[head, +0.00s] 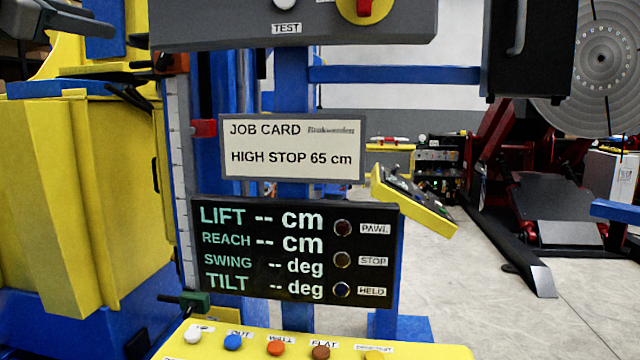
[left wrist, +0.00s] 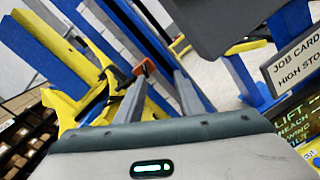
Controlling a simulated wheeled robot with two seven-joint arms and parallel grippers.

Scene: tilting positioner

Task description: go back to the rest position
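An orange-red block with a black part (head: 172,62) is close to the fingertips in the head view. The same block (left wrist: 146,68) shows just beyond the left finger in the wrist view; I cannot tell whether they touch. My right gripper is not in view.
A job card (head: 290,147) reads HIGH STOP 65 cm. Below it, a display (head: 240,285) shows dashes for lift, reach, swing and tilt; its lamps look dark. A yellow button panel (head: 420,351) is at the bottom. A yellow housing (head: 60,200) fills the left. Open floor lies right.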

